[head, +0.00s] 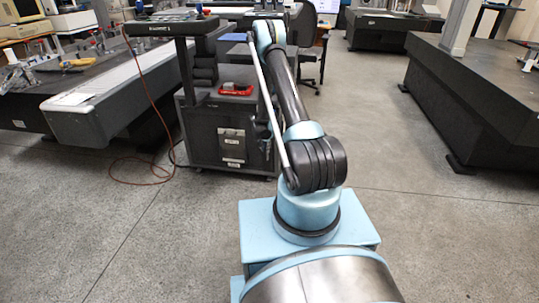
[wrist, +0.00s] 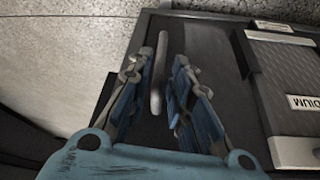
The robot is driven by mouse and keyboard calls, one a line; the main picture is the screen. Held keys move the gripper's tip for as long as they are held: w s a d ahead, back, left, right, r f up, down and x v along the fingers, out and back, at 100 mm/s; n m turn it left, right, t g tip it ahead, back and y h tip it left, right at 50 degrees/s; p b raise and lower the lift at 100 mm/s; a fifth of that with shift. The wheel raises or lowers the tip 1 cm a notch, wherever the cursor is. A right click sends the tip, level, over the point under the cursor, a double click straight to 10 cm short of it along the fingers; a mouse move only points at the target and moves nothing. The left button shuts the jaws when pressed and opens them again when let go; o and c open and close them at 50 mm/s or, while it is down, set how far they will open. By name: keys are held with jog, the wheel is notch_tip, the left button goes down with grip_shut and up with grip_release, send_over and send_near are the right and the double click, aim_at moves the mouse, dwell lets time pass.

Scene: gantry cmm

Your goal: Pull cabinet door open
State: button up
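The dark grey cabinet (head: 222,135) stands beyond my base in the head view, with its front facing me. Its door (wrist: 220,100) looks closed and fills the right of the wrist view. A light grey upright bar handle (wrist: 159,72) stands near the door's left side. My gripper (wrist: 166,58) is at the door with its two fingers on either side of the handle. Gaps seem to show between the fingers and the bar, so it looks open around the handle. In the head view my gripper (head: 265,143) is small, dark and partly hidden by my arm.
A red cable (head: 150,182) lies looped on the floor left of the cabinet. A long grey machine bed (head: 95,118) stands at the left and a dark granite table (head: 480,95) at the right. The floor (head: 420,220) between is clear.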

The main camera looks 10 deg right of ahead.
jog(key=shift+x, duration=3.1)
